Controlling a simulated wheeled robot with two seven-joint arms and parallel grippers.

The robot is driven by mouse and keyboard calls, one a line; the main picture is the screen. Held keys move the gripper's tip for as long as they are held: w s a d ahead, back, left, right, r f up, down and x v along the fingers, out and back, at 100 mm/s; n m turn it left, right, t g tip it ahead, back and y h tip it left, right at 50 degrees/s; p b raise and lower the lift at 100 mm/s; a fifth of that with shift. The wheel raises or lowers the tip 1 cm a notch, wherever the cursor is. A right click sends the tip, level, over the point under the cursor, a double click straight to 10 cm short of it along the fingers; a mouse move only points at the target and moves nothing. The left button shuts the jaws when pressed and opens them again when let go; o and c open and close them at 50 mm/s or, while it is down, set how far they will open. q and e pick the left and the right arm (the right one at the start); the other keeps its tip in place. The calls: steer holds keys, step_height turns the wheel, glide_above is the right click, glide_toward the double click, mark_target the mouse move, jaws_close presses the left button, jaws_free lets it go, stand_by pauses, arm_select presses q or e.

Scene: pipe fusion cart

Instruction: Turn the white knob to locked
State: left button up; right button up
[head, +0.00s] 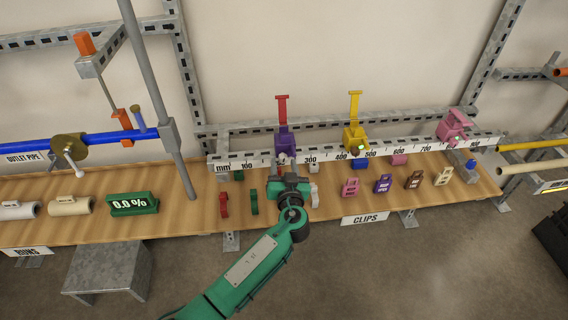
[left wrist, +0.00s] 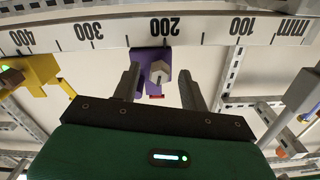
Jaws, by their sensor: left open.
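The white knob (left wrist: 159,72) is a pale, faceted knob on the front of the purple clamp (left wrist: 147,58), under the ruler's edge in the left wrist view. In the head view the purple clamp (head: 286,140), with a red upright handle (head: 282,108), sits on the ruler rail. My left gripper (head: 287,172) is just in front of and below that clamp and hides most of the knob there. In the left wrist view my left gripper (left wrist: 160,82) is open, with the knob between its two fingers in the picture. I cannot tell whether they touch it. My right gripper is out of view.
A yellow clamp (head: 355,137) and a pink clamp (head: 454,126) stand further right along the ruler rail (head: 330,157). Several small tags and clips stand on the wooden shelf (head: 330,207) below. A grey post (head: 160,100) rises to the left.

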arm_select(q)
steer(key=shift+w, duration=0.1)
steer(key=shift+c, duration=0.2)
jaws_close()
